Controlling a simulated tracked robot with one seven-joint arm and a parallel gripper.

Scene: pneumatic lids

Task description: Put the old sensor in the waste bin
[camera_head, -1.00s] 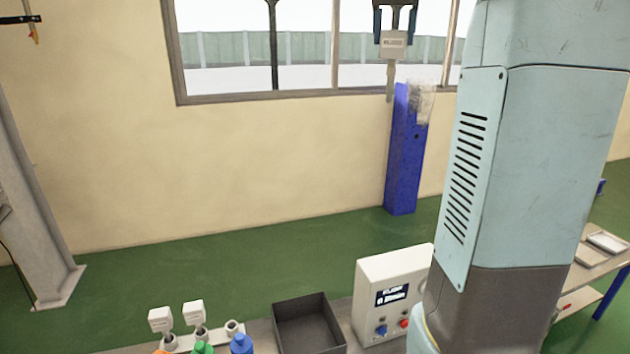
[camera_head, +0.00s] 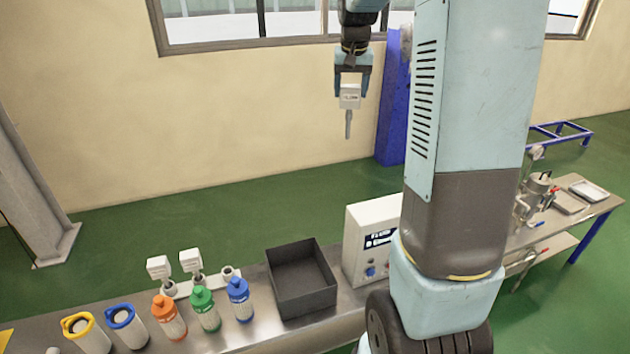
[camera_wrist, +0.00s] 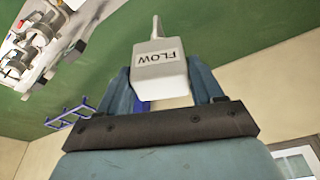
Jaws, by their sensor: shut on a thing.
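My gripper (camera_head: 351,88) is shut on a white sensor (camera_head: 349,98) with a grey probe pointing down. In the head view it holds the sensor high in the air, behind and above the bench. In the wrist view the sensor (camera_wrist: 160,70) sits between the fingers of my gripper (camera_wrist: 165,85) and shows the label "FLOW". A dark open-topped square bin (camera_head: 302,284) stands on the bench, below and to the left of the held sensor. It looks empty. Nothing in view is labelled as the waste bin.
Two similar white sensors (camera_head: 159,268) (camera_head: 191,261) stand in a rack left of the bin. Orange (camera_head: 168,317), green (camera_head: 204,310) and blue (camera_head: 239,300) bottles stand in front. A control box (camera_head: 370,240) is right of the bin. A second table (camera_head: 560,222) holds metal equipment.

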